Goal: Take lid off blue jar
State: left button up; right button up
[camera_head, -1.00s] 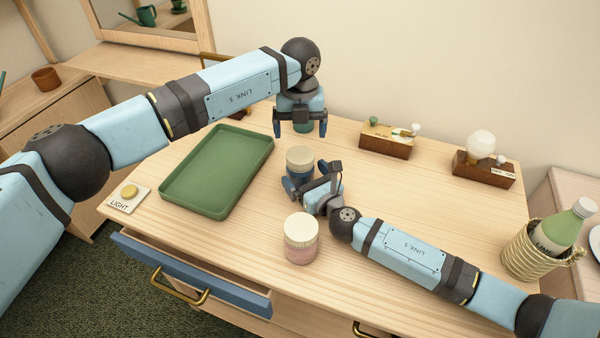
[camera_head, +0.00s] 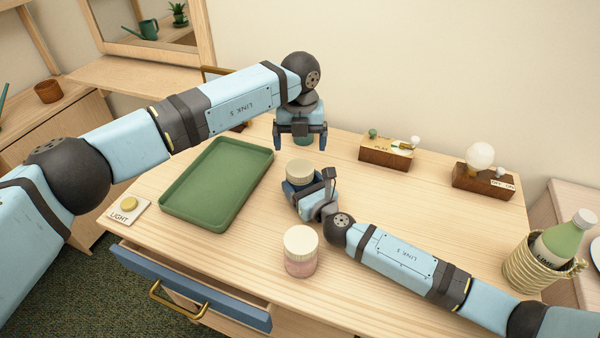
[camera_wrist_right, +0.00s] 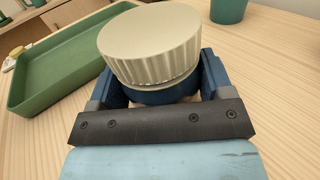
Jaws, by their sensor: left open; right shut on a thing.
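The blue jar (camera_head: 298,186) stands on the desk with its ribbed cream lid (camera_head: 299,170) on top. My right gripper (camera_head: 306,192) is shut on the jar's body below the lid, coming from the front right. In the right wrist view the lid (camera_wrist_right: 150,42) sits on the jar, with a strip of dark blue body (camera_wrist_right: 165,93) showing between the fingers. My left gripper (camera_head: 301,145) is open and points down, behind the blue jar in the picture and apart from its lid. A green vessel (camera_head: 303,140) shows between its fingers, partly hidden; it also shows in the right wrist view (camera_wrist_right: 229,11).
A pink jar with a cream lid (camera_head: 300,252) stands close in front of my right gripper. A green tray (camera_head: 215,182) lies at left, beside a light button (camera_head: 128,205). Two wooden switch boxes stand at the back right. A blue-fronted drawer (camera_head: 190,287) is open in front.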

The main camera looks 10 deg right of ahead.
aim_at(300, 167)
pick_arm(q)
jog(key=m, duration=0.4)
jog(key=shift+m, duration=0.3)
jog(key=m, duration=1.2)
jog(key=shift+m, duration=0.4)
jog(key=shift+f, duration=0.6)
notch_tip(300, 167, down, 7)
jog(key=shift+r, duration=0.1)
